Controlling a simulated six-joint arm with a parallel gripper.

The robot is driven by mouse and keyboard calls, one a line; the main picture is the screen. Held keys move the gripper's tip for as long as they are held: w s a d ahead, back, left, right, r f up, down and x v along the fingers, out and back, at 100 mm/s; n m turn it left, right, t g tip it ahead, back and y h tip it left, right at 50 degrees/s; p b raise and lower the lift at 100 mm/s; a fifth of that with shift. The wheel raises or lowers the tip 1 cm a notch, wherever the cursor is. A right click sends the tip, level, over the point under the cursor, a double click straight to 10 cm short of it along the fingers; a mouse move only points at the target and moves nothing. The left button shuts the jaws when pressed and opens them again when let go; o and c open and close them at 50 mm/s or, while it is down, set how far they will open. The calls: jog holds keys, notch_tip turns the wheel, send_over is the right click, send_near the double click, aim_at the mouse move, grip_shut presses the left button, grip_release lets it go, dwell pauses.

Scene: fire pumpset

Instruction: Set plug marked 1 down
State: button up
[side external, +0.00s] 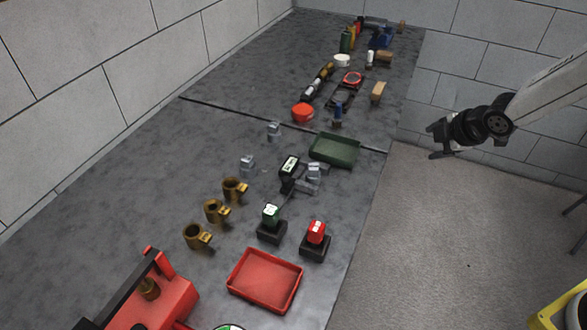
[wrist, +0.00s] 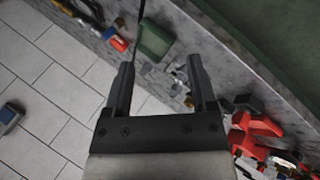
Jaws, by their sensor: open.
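A dark piece with a pale label (side external: 289,165) lies farther back beside grey metal blocks. The marks are too small to read, so I cannot tell which is plug 1. My gripper (side external: 436,140) is open and empty, off the bench's right edge, apart from all of these. In the wrist view its jaws (wrist: 160,65) are spread with nothing between them.
A green tray (side external: 335,150) and a red tray (side external: 265,280) sit on the grey bench (side external: 130,205). Several brass fittings (side external: 216,210) stand left of the plugs. A red machine (side external: 150,295) fills the near left. Tools crowd the far end. Space around my gripper is free.

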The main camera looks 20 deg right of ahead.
jog(key=s+m+g, duration=0.4)
jog(key=s+m, duration=1.1)
jog(key=shift+a+g, duration=0.4)
